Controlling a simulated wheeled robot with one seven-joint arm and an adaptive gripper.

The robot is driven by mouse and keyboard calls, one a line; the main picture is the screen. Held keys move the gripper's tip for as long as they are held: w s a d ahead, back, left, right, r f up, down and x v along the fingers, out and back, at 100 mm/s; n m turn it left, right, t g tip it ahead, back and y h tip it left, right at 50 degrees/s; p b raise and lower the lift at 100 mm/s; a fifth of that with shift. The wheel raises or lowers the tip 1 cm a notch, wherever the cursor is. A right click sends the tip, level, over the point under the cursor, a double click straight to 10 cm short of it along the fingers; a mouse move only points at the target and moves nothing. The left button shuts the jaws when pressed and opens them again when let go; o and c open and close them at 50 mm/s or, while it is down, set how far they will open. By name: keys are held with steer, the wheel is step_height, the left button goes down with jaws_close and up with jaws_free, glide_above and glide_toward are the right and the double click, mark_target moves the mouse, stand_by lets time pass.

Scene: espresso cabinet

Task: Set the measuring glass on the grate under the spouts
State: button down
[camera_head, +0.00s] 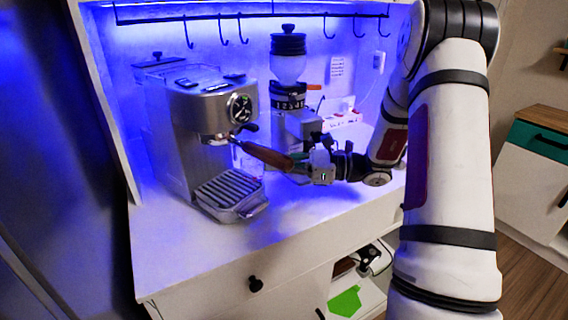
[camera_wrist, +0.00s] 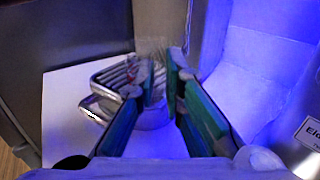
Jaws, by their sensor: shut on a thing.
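The espresso machine (camera_head: 200,120) stands at the left of the counter, with its slatted grate (camera_head: 228,190) at the front under the spout area. My gripper (camera_head: 284,168) is beside the machine, to the right of the grate and below the wooden handle (camera_head: 268,156). In the wrist view my gripper (camera_wrist: 163,85) is shut on the clear measuring glass (camera_wrist: 152,116), which is faint between the fingers. The grate (camera_wrist: 112,78) shows just left of the glass there. The glass is hard to make out in the head view. I cannot tell whether its base touches anything.
A coffee grinder (camera_head: 289,85) stands behind my gripper. A white power strip (camera_head: 342,121) lies at the back right. Hooks hang from a rail above. The counter (camera_head: 200,245) is clear in front, and an open drawer (camera_head: 358,285) sits below at the right.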

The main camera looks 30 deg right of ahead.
mark_target(249, 168)
steer(key=shift+s+a+x, duration=0.1)
steer(key=shift+s+x, duration=0.1)
steer(key=shift+x, duration=0.9)
steer(key=shift+s+a+x, duration=0.15)
steer(key=shift+x, duration=0.95)
steer(key=shift+s+a+x, duration=0.1)
steer(key=shift+s+x, duration=0.1)
steer(key=shift+x, duration=0.9)
steer(key=shift+f, duration=0.2)
steer(key=c, duration=1.6)
jaws_free()
steer(key=shift+f, duration=0.1)
steer(key=v, duration=1.2)
